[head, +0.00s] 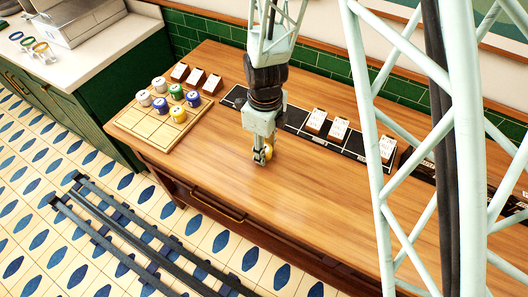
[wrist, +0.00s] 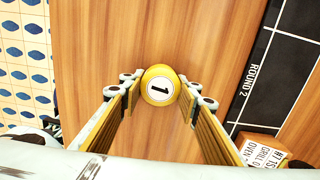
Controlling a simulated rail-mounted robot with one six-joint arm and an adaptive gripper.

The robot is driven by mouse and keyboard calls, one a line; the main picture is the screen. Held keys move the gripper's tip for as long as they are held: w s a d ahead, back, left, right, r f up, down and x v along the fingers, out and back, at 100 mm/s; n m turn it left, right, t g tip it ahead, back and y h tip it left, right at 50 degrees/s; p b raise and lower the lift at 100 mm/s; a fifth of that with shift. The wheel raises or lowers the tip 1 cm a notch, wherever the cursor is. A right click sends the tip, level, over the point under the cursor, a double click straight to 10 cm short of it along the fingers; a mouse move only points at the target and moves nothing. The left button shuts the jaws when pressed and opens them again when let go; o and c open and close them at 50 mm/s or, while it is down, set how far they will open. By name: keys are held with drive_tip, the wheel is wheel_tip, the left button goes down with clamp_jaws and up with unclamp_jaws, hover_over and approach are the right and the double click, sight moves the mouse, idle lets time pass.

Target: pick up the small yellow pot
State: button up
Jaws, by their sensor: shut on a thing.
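A small yellow pot (wrist: 160,86) with a white round label marked "1" on its top sits between the fingers of my gripper (wrist: 163,93) in the wrist view. The fingers touch it from both sides. In the head view my gripper (head: 262,158) points straight down low over the open wooden counter, and a bit of the yellow pot (head: 267,152) shows beside the fingers, which hide the rest. I cannot tell whether its base touches the wood. Another yellow pot (head: 178,113) stands on the wooden board at the left.
A black strip (head: 357,144) with white cards (head: 338,129) runs along the back. The counter's front (head: 300,205) is clear.

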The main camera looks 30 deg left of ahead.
drive_tip(key=shift+r, duration=0.1)
idle(0.3)
drive_tip(key=shift+r, duration=1.7)
drive_tip(key=s+d, duration=0.2)
drive_tip(key=s, duration=0.2)
drive_tip(key=s+d+r, duration=0.1)
drive_tip(key=s+d, duration=0.1)
drive_tip(key=s, duration=0.2)
drive_tip(key=s+d, duration=0.3)
drive_tip(key=s, duration=0.2)
drive_tip(key=shift+d+r, duration=0.1)
drive_tip(key=shift+r, duration=0.15)
drive_tip(key=shift+s+d+r+b, duration=0.1)
drive_tip(key=shift+s+d+b, duration=0.15)
drive_tip(key=shift+s, duration=0.25)
drive_tip(key=shift+a, duration=0.2)
